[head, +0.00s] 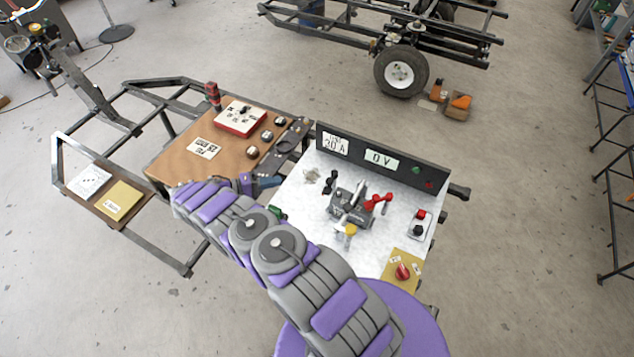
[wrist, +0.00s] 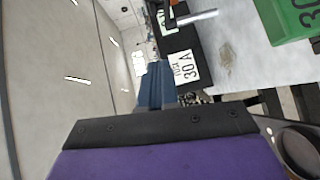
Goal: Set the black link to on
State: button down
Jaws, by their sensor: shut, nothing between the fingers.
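On the white panel (head: 310,209), a small upright black part, likely the black link (head: 329,181), stands left of a grey block (head: 350,205). A red link (head: 377,201) sits on the block's right side and a yellow-topped part (head: 348,231) at its front. I cannot tell the black link's setting. My gripper (head: 268,183) is shut and empty by the panel's left edge, left of the black link and apart from it. In the wrist view its blue fingers (wrist: 155,87) are together, with the 30 A label (wrist: 183,67) beyond.
A black upright board (head: 381,160) reading 30 A and 0 V runs behind the panel. A red and black button box (head: 419,222) and a red rotary knob (head: 402,271) are at the right. A green box (wrist: 287,18) shows in the wrist view. A wooden board (head: 180,160) lies left.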

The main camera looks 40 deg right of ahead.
jog(key=m, duration=0.1)
jog(key=b, duration=0.1)
send_near(331, 182)
jog(key=w+d, duration=0.4)
jog(key=shift+g, duration=0.3)
jog(key=s+d, duration=0.1)
jog(key=s+d+f+b, duration=0.1)
jog(key=s, duration=0.1)
jog(key=shift+s+d, duration=0.1)
jog(key=shift+s, duration=0.15)
jog(key=shift+a, duration=0.3)
